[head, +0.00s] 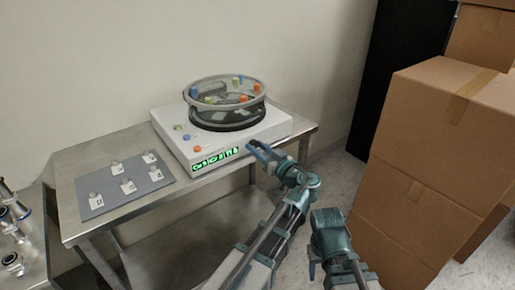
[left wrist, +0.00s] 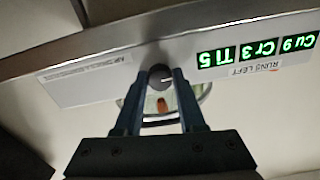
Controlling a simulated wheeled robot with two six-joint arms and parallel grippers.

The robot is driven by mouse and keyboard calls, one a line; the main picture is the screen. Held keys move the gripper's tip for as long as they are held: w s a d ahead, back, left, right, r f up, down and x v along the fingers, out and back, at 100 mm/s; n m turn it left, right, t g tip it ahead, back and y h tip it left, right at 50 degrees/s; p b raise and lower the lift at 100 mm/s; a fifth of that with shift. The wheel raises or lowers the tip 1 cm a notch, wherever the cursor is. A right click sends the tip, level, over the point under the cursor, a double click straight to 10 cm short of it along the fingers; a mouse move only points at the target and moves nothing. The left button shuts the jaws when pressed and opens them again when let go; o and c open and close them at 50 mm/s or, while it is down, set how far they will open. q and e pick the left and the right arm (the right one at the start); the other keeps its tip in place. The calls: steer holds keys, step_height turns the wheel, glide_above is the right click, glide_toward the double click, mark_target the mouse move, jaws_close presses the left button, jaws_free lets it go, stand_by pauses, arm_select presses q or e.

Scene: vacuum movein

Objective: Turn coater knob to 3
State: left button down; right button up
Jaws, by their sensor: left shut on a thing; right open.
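The coater (head: 270,127) is a white box with a round glass chamber on top, standing on a steel table. Its front has a green display (head: 215,158), which shows upside down in the left wrist view (left wrist: 257,50) and reads Cu 9, Cr 3, Ti 5. My left gripper (head: 255,147) is at the right part of the front panel. Its fingers are shut on a dark round knob (left wrist: 160,76), seen between the fingertips in the left wrist view. The knob's setting is not readable. My right gripper (head: 322,245) is open and empty, low in front of the table.
A grey plate (head: 110,203) with several labelled pieces lies on the steel table (head: 196,196) left of the coater. Metal fittings (head: 12,225) stand at the far left. Stacked cardboard boxes (head: 425,175) stand close on the right. Bare floor shows between the table and the boxes.

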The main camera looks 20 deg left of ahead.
arm_select(q)
steer(key=m, duration=1)
steer(key=shift+m, duration=2.2)
steer(key=c, duration=0.5)
jaws_free()
steer(key=shift+s, duration=0.1)
